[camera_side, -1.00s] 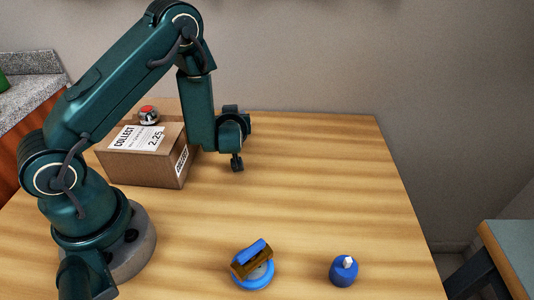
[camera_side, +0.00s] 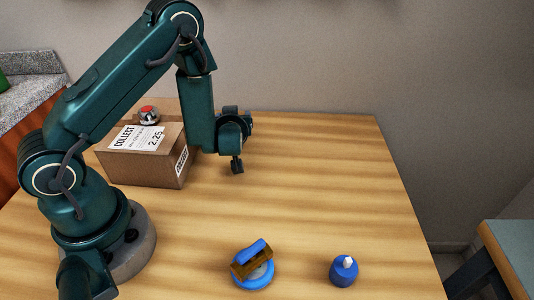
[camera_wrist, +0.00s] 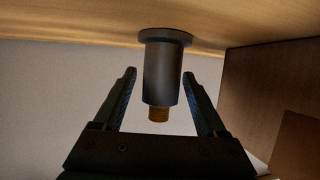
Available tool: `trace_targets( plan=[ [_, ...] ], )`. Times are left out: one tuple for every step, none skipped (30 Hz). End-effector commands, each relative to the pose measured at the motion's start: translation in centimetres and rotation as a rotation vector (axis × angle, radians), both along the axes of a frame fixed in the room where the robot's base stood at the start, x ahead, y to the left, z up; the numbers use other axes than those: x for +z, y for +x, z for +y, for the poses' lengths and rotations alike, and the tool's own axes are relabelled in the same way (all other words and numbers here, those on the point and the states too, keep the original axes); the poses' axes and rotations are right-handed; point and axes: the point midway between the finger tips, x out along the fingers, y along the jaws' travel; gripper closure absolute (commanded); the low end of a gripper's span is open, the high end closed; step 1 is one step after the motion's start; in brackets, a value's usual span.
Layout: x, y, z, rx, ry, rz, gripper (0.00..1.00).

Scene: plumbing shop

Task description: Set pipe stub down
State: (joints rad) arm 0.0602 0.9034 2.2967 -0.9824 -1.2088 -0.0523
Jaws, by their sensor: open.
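The pipe stub (camera_wrist: 162,68) is a dark grey cylinder with a wide flange at one end and a brass-coloured tip at the other. In the wrist view, where the table shows at the top, its flange is against the wooden table and its brass tip points away from it. My gripper (camera_wrist: 160,76) is open, with one finger on each side of the stub and a visible gap on both sides. In the side view my gripper (camera_side: 238,165) is low over the table, right of the cardboard box; the stub cannot be made out there.
The cardboard box (camera_side: 140,166) stands close left of my gripper, with a red-topped object (camera_side: 149,116) at its back. A blue round holder (camera_side: 254,281) with a brown-and-blue block and a blue bottle (camera_side: 343,273) are at the front. The table's right side (camera_side: 335,180) is clear.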

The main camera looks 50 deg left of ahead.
Motion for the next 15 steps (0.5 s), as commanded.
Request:
trace_targets(
  plan=[
    [0.4,-0.3,-0.8,-0.007,0.000,-0.001,0.26],
    [0.6,-0.6,-1.2,-0.009,0.001,-0.001,0.26],
    [0.9,-1.0,-1.7,-0.008,0.000,-0.002,0.26],
    [1.1,-1.3,-2.1,-0.009,0.000,-0.002,0.26],
    [1.3,-1.6,-2.5,-0.009,0.000,-0.001,0.26],
    [1.5,-1.9,-3.1,-0.009,0.000,-0.002,0.26],
    [1.7,-2.2,-3.4,-0.009,0.000,-0.001,0.26],
    [1.9,-2.5,-3.8,-0.009,0.001,-0.002,0.26],
    [2.2,-2.9,-4.2,-0.009,0.001,-0.002,0.26],
    [2.3,-3.1,-4.6,-0.009,0.001,-0.002,0.26],
    [2.5,-3.3,-5.0,-0.009,0.000,-0.003,0.26],
    [2.7,-3.7,-5.4,-0.008,0.001,-0.002,0.26],
    [2.9,-3.9,-5.7,-0.008,0.001,-0.002,0.26],
    [3.1,-4.2,-6.0,-0.009,0.000,-0.003,0.26],
    [3.3,-4.5,-6.4,-0.008,0.000,-0.003,0.26]
  ],
)
